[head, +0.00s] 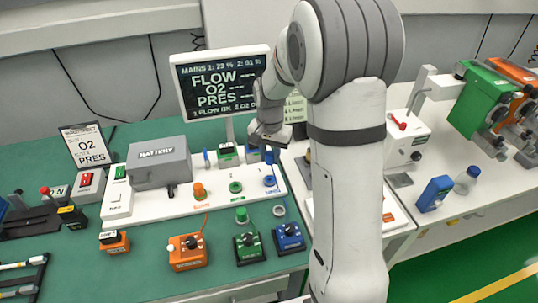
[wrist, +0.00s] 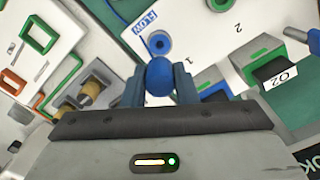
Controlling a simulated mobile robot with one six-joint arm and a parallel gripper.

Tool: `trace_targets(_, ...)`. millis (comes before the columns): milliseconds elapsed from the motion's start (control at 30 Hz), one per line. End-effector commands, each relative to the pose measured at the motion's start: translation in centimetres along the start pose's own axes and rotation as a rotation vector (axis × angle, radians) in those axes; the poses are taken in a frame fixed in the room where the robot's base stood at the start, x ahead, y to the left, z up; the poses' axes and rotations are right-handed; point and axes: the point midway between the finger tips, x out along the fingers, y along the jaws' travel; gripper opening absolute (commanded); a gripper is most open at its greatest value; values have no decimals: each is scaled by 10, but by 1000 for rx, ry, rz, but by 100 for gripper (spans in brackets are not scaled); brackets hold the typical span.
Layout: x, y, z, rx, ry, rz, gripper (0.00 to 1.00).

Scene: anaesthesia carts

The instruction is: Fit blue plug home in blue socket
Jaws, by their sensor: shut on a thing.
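My gripper (head: 268,138) is shut on the blue plug (wrist: 159,77), whose rounded blue end shows between the two fingers in the wrist view. The blue socket (wrist: 160,41) is a round blue ring with a dark hole, beside a blue FLOW label. It lies just above the plug in the wrist picture, so the two look apart. In the head view the blue socket (head: 270,181) sits at the right end of the white panel, in front of and below my gripper. The plug's lower end is hidden in the wrist view.
The white panel (head: 150,208) also bears an orange socket (head: 199,190), a green socket (head: 235,187) and a grey battery box (head: 159,162). A monitor (head: 222,82) stands behind. Orange (head: 187,252), green (head: 249,248) and blue (head: 289,237) knob boxes stand in front.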

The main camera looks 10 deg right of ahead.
Motion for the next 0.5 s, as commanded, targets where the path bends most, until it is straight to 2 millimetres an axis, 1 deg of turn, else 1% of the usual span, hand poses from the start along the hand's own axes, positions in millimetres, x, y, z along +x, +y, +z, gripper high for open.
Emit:
trace_targets(267,22,0,0,0,0,0,4)
trace_targets(500,46,0,0,0,-1,1,4)
